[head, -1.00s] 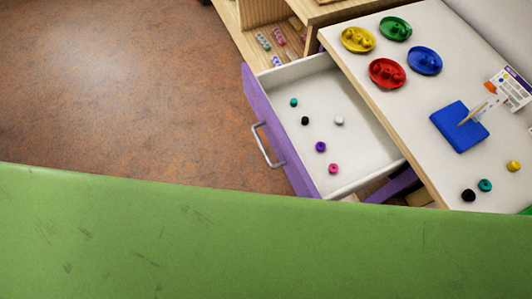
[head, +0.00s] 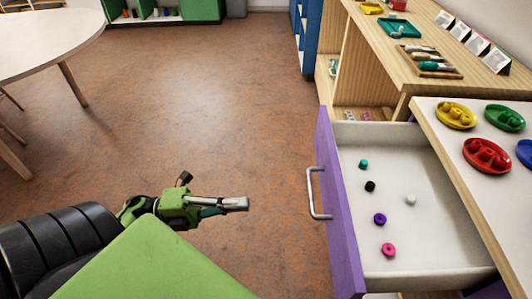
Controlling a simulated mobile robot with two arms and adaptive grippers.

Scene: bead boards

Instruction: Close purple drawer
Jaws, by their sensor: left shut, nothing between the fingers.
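The purple drawer (head: 338,212) stands pulled out from under the white-topped table at the right in the head view. Its front faces left and carries a grey metal bar handle (head: 312,194). Several small beads lie on its white floor, among them a purple bead (head: 380,219) and a pink bead (head: 389,250). My left gripper (head: 245,204) is green and grey, shut and empty. It is left of the handle, apart from it, pointing right toward the drawer front. My right gripper is not in view.
The white table top (head: 440,117) holds yellow, green, red and blue dishes. A wooden shelf (head: 375,62) with trays and cards stands behind it. A round white table (head: 45,38) is at the far left. The brown floor (head: 215,110) between is clear.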

